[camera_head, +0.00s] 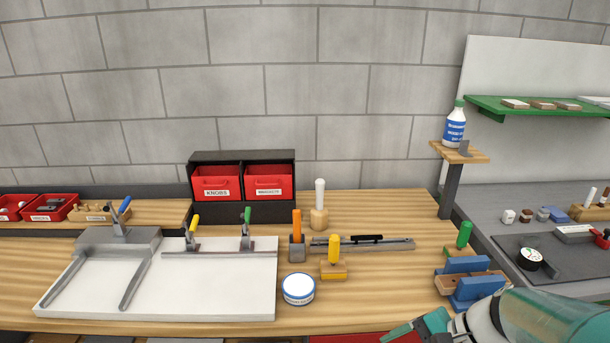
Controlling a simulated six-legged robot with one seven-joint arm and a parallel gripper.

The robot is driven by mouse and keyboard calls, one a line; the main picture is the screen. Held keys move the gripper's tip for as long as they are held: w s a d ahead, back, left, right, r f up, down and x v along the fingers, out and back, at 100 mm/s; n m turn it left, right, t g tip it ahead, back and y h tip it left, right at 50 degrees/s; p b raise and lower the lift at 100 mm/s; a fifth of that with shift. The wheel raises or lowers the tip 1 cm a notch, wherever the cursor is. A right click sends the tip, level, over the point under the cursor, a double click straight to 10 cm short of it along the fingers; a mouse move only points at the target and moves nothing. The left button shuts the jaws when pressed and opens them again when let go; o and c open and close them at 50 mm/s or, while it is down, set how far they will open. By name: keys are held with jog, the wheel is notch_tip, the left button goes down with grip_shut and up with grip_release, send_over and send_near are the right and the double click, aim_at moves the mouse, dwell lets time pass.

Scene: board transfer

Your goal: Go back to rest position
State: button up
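My gripper (416,328) shows at the bottom right of the head view, at the end of my teal and grey arm. Only part of its teal fingers is in the frame, and the rest is cut off by the lower edge. I cannot tell whether it is open or shut, and no held thing is visible. It is in front of the wooden workbench (375,290), to the left of and below a blue clamp block (478,287) with a wooden piece in it.
A white board (205,293) with toggle clamps lies at left. A round white tin (298,289), a yellow-handled tool (333,250) and an orange-handled tool (297,225) stand mid-bench. A blue-labelled bottle (455,128) stands on a raised wooden shelf. Bench between tin and clamp block is clear.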

jog(key=s+a+r+n+t+h, duration=0.2)
jog(key=s+r+n+t+h, duration=0.1)
jog(key=r+n+h, duration=0.4)
jog(key=r+n, duration=0.1)
jog(key=n, duration=0.2)
jog(key=shift+s+a+r+n+h, duration=0.25)
jog(key=shift+a+r+n+h, duration=0.05)
jog(key=shift+a+r+n, duration=0.1)
jog(key=o, duration=0.6)
jog(key=shift+r+t, duration=0.25)
jog(key=shift+t, duration=0.05)
jog(key=shift+c, duration=0.2)
jog(key=shift+w+f, duration=0.1)
